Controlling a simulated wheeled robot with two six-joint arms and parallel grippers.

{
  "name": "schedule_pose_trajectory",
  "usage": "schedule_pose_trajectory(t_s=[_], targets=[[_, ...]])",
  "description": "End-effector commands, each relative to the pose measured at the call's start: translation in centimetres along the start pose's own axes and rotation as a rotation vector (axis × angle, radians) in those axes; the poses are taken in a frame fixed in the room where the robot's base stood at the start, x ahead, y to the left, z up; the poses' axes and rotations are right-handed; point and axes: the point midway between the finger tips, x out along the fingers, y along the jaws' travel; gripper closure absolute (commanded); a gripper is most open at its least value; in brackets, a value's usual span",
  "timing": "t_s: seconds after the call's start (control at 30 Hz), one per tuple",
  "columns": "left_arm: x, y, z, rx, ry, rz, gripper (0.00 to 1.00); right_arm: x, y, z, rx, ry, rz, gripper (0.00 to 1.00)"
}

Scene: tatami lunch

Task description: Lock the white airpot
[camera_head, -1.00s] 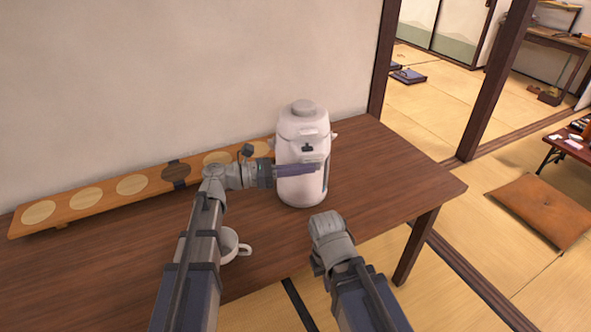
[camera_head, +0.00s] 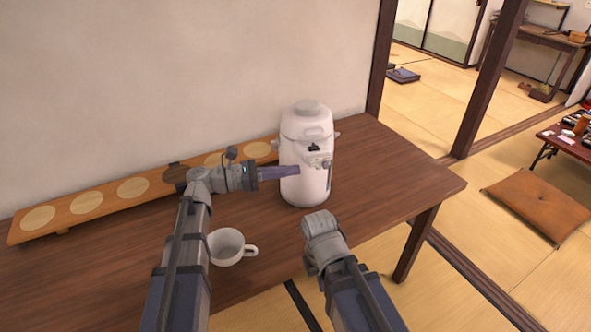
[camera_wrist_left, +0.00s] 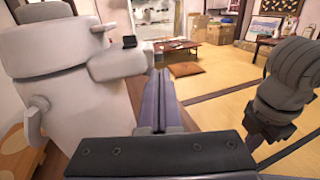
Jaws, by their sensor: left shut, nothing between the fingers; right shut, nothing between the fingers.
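The white airpot (camera_head: 304,187) stands upright on the brown table, with a small dark part (camera_head: 314,147) and a spout on its upper front. In the left wrist view the airpot (camera_wrist_left: 70,110) fills the left side, and the dark part (camera_wrist_left: 129,41) shows on its projecting front. My left gripper (camera_head: 297,171) is shut and empty; its fingers point right, at the front of the airpot's body below the spout. I cannot tell whether they touch it. My right gripper (camera_head: 321,224) is low, in front of the table edge and apart from the airpot; its fingertips are hidden.
A white cup (camera_head: 228,247) stands on the table (camera_head: 385,180) beside my left forearm. A long wooden board with round pale discs (camera_head: 85,200) lies along the wall. The table is clear to the airpot's right. A brown cushion (camera_head: 535,205) lies on the tatami.

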Motion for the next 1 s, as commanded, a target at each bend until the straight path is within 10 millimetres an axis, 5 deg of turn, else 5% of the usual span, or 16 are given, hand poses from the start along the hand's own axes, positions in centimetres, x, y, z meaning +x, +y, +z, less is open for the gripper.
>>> schedule_pose_trajectory(t_s=[0.5,1.0], targets=[[-7.2,0.1,0.0,0.000,0.000,0.002,1.00,0.0,0.0,0.0,0.000,0.000,0.000,1.00],[-8.2,0.0,0.0,0.000,0.000,0.000,1.00,0.0,0.0,0.0,0.000,0.000,0.000,1.00]])
